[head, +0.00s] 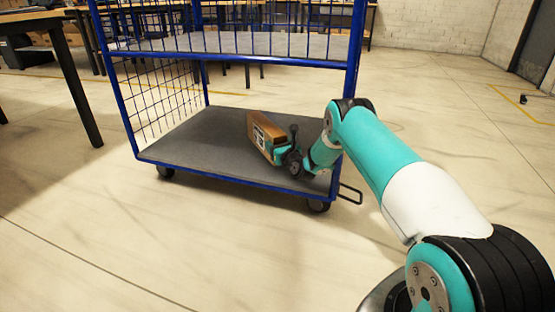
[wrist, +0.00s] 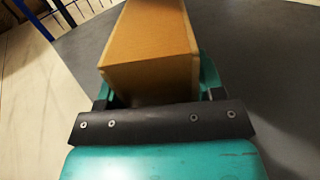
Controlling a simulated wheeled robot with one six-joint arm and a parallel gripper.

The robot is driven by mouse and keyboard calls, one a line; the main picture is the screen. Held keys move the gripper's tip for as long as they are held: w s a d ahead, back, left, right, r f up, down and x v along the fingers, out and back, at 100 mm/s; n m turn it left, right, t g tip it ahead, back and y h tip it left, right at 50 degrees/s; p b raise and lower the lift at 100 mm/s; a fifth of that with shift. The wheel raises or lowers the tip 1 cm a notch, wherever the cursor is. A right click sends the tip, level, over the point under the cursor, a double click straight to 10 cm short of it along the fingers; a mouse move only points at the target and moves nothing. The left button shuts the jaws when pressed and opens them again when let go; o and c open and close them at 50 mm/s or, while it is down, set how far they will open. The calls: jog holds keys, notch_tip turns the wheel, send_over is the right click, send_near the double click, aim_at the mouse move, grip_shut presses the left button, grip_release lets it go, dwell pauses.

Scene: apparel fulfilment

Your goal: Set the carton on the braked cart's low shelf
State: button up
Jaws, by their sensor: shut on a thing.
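A small brown carton (head: 263,135) with a white label is over the low grey shelf (head: 195,138) of the blue wire cart (head: 127,105), on the shelf's right half. My gripper (head: 281,152) is shut on the carton's near end. In the wrist view the carton (wrist: 152,38) fills the space between my fingers (wrist: 155,88), with the dark shelf surface (wrist: 250,50) around it. The carton looks tilted in the head view. I cannot tell whether its underside touches the shelf.
The cart's upper shelf (head: 235,44) lies above the carton, and a blue corner post (head: 352,75) stands close to my arm. A black pedal bar (head: 350,194) sticks out near the right caster (head: 317,205). The low shelf's left part is bare. A table (head: 55,25) stands at left.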

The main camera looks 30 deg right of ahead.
jog(key=shift+f+b, duration=1.05)
jog(key=shift+f, duration=0.85)
jog(key=shift+f, duration=0.15)
jog(key=o, duration=1.3)
